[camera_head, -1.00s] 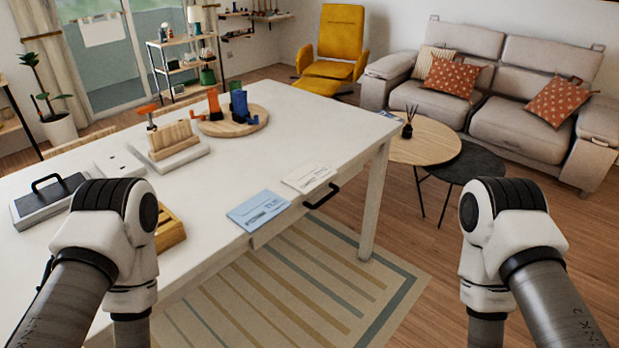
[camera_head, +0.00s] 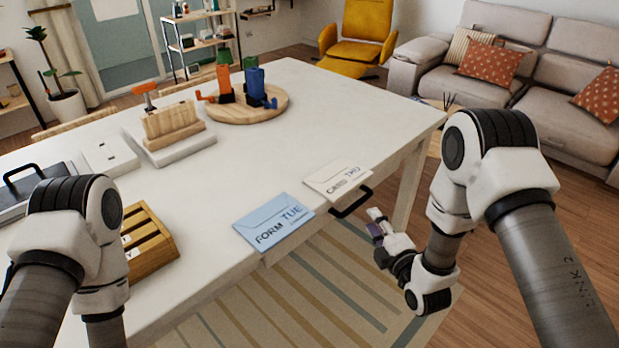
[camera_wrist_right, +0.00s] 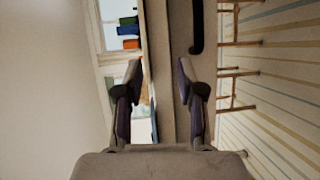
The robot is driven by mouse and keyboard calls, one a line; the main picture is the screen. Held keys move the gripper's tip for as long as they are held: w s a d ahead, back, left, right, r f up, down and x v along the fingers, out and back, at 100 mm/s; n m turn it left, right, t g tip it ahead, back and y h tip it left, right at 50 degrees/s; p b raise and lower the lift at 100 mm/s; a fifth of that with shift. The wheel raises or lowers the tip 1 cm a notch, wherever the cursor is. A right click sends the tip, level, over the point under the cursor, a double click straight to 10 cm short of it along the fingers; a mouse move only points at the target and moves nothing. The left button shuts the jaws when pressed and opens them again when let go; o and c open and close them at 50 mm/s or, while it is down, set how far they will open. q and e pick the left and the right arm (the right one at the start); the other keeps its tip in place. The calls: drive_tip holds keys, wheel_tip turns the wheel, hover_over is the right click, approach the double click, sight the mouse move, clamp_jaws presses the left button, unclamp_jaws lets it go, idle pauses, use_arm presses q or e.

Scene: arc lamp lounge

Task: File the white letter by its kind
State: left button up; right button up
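The white letter (camera_head: 338,181) lies flat at the table's front edge, above the dark drawer handle. It is printed CARD and a second word that is hard to read. A blue letter (camera_head: 273,222) printed FORM TUE lies beside it to the left. My right gripper (camera_head: 376,226) is just off the table edge, near the handle and apart from the white letter. In the right wrist view my right gripper (camera_wrist_right: 160,76) is open and empty, its fingers spread before the table front. My left arm shows at the left, but its gripper is out of sight.
A slotted wooden box (camera_head: 150,240) stands at the table's left front. Behind are a wooden rack on a pale base (camera_head: 172,128) and a round board (camera_head: 247,108) with an orange and a blue item. The handle (camera_head: 351,204) sticks out. The table's right part is clear.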

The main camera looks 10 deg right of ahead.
sight(354, 188)
drive_tip(key=shift+t, duration=0.5)
drive_tip(key=x, duration=0.3)
drive_tip(key=r+x, duration=0.1)
drive_tip(key=x, duration=0.6)
drive_tip(key=shift+w+a+r+p, duration=0.1)
drive_tip(key=shift+a+r+p, duration=0.15)
drive_tip(key=shift+p, duration=0.15)
drive_tip(key=shift+w, duration=0.25)
use_arm(q)
drive_tip(key=shift+w+a+f, duration=0.1)
drive_tip(key=shift+f, duration=0.5)
use_arm(e)
drive_tip(key=shift+s+r, duration=0.1)
drive_tip(key=shift+s, duration=0.05)
clamp_jaws()
